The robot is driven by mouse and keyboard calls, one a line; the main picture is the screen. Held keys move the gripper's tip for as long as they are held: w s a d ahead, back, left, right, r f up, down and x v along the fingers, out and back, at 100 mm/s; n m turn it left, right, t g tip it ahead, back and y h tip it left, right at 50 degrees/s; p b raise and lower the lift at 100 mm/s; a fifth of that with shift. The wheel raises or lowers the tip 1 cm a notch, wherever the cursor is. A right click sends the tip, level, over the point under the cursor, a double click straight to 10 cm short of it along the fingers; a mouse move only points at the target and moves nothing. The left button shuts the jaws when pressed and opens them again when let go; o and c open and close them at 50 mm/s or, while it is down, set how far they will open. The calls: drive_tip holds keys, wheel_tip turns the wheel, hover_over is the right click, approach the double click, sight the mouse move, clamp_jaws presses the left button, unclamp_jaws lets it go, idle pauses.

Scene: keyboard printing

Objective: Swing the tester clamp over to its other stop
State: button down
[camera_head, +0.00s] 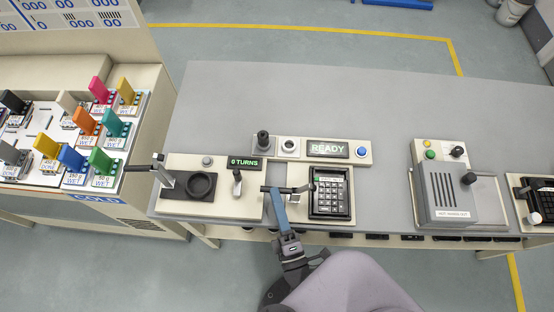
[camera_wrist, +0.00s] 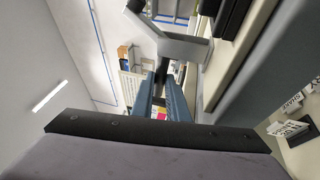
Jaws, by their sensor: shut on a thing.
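The tester clamp (camera_head: 300,189) is a dark bar with a pale grey arm, on the cream tester base in front of the READY display (camera_head: 328,148). Its right end reaches the left edge of a black keypad (camera_head: 331,207). My gripper (camera_head: 276,194), with blue fingers, comes up from the front and is shut on the clamp's dark handle at the left. In the wrist view the blue fingers (camera_wrist: 163,90) close around the dark handle, and the grey clamp arm (camera_wrist: 178,45) extends just beyond. The fingers partly hide the handle.
A press with a round dark cup (camera_head: 201,185) and a 0 TURNS display (camera_head: 243,163) stands to the left. A grey-hooded machine (camera_head: 447,193) stands to the right. A rack with coloured tags (camera_head: 62,157) is at far left. The grey table (camera_head: 300,95) behind is clear.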

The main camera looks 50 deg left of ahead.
drive_tip(key=m+b, duration=0.1)
drive_tip(key=r+m+t+b, duration=0.1)
drive_tip(key=m, duration=0.1)
drive_tip(key=m+t, duration=0.1)
drive_tip(key=r+m+t+b, duration=0.1)
drive_tip(key=m, duration=0.1)
drive_tip(key=m+b, duration=0.1)
drive_tip(key=m, duration=0.1)
drive_tip(key=shift+w+d+r+t, duration=0.2)
drive_tip(key=shift+d+r+t, duration=0.1)
drive_tip(key=shift+t, duration=0.1)
drive_tip(key=shift+w+d+r+m+t+h+b, duration=0.15)
drive_tip(key=shift+w+r+m+t+h+b, duration=0.3)
drive_tip(key=shift+m, duration=0.8)
drive_tip(key=shift+s+d+r+m+t+h+b, duration=0.25)
drive_tip(key=shift+m+t, duration=0.35)
drive_tip(key=shift+m, duration=0.6)
drive_tip(key=shift+w+d+r+m+t+h+b, duration=0.15)
drive_tip(key=shift+w+m+t+h, duration=0.35)
drive_tip(key=shift+m, duration=0.75)
drive_tip(key=shift+s, duration=0.1)
drive_tip(key=c, duration=2)
unclamp_jaws()
drive_tip(key=shift+r, duration=0.2)
wheel_tip(320, 180, up, 10)
drive_tip(key=p, duration=1)
drive_tip(key=shift+p, duration=0.3)
